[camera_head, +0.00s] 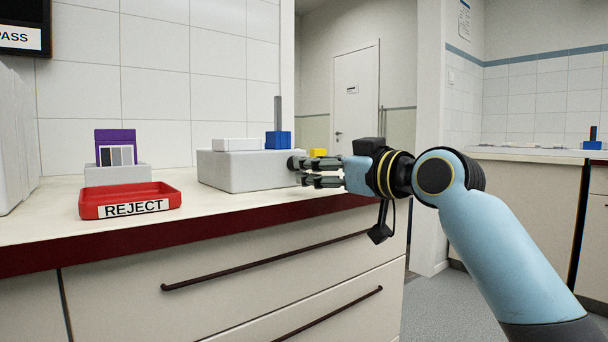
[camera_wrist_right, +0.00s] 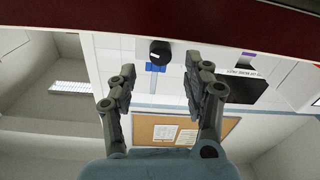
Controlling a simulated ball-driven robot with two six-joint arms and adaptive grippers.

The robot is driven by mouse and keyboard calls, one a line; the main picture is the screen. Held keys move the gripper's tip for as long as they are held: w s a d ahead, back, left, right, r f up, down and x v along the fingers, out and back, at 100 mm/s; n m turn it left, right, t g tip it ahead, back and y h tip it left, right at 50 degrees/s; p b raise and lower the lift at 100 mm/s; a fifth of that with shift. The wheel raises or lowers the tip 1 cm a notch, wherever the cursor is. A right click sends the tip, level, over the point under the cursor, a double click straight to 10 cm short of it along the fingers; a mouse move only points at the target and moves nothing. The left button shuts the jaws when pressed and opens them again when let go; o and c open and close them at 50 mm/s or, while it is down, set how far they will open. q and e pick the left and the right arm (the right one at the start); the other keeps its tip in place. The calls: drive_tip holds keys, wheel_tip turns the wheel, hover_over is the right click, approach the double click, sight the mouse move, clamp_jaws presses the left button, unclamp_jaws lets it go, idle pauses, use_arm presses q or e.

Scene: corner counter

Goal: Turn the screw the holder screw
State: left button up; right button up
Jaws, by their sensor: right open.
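The holder is a pale grey block (camera_head: 235,172) on the counter. A round black screw knob (camera_head: 293,162) shows at its right side, and also in the right wrist view (camera_wrist_right: 160,50). My right gripper (camera_head: 304,174) is open beside the block's right end, fingers pointing left. In the wrist view its fingertips (camera_wrist_right: 162,75) are spread on either side of the line to the knob, with nothing held between them. Whether a finger touches the knob cannot be told. A blue piece with a grey post (camera_head: 278,140) stands on the block. My left gripper is not in view.
A white box (camera_head: 235,144) lies on the block and a yellow piece (camera_head: 318,153) shows behind my gripper. A red REJECT tray (camera_head: 128,199) and a purple item (camera_head: 115,146) on a pale block stand left. The red counter edge (camera_head: 230,228) runs in front.

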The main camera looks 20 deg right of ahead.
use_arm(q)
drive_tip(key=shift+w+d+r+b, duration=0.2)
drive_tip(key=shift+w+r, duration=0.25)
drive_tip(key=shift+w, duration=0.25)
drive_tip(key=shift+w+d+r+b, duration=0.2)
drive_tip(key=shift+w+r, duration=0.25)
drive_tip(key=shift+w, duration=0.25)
use_arm(e)
drive_tip(key=shift+x, duration=2.15)
clamp_jaws()
